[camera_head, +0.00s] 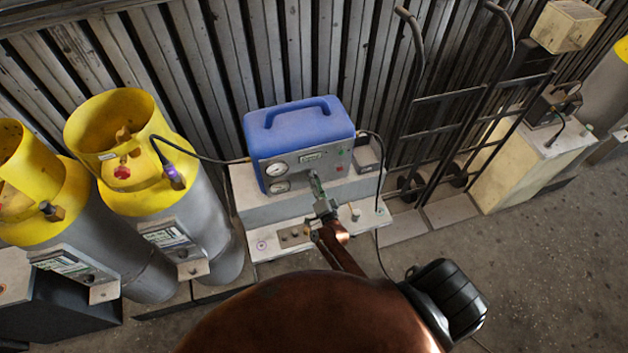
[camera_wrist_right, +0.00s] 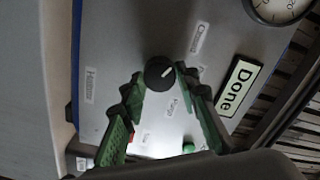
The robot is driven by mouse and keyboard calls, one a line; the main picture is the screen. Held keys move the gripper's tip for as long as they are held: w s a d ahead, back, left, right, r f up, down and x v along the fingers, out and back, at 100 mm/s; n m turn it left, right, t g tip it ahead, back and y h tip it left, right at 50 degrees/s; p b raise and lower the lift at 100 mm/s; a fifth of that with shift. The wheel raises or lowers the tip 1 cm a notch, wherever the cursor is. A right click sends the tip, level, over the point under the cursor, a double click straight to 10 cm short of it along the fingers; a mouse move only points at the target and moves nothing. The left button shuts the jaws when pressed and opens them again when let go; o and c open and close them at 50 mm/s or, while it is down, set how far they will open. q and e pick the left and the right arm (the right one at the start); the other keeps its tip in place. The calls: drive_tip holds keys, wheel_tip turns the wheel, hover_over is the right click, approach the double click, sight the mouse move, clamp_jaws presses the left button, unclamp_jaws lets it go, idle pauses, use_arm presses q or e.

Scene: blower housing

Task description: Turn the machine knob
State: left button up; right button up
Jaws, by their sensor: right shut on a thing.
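The machine (camera_head: 300,140) is a blue-cased box with a handle and a grey front panel, standing against the corrugated wall. In the right wrist view its round black knob (camera_wrist_right: 159,73), with a white pointer mark, sits on the grey panel. My right gripper (camera_wrist_right: 160,74) has its green and black fingers on either side of the knob, shut on it. In the head view my right gripper (camera_head: 318,188) is at the machine's front and hides the knob. My left gripper is in neither view.
Yellow-topped grey cylinders (camera_head: 180,215) stand left of the machine, with a hose running to it. A hand truck (camera_head: 440,125) leans at the right. A gauge (camera_wrist_right: 278,8) and a "Done" label (camera_wrist_right: 238,87) are on the panel. Floor (camera_head: 560,250) at right is clear.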

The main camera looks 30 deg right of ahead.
drive_tip(key=shift+f, duration=0.1)
drive_tip(key=o, duration=1.1)
drive_tip(key=v, duration=1.2)
drive_tip(key=shift+a, duration=0.1)
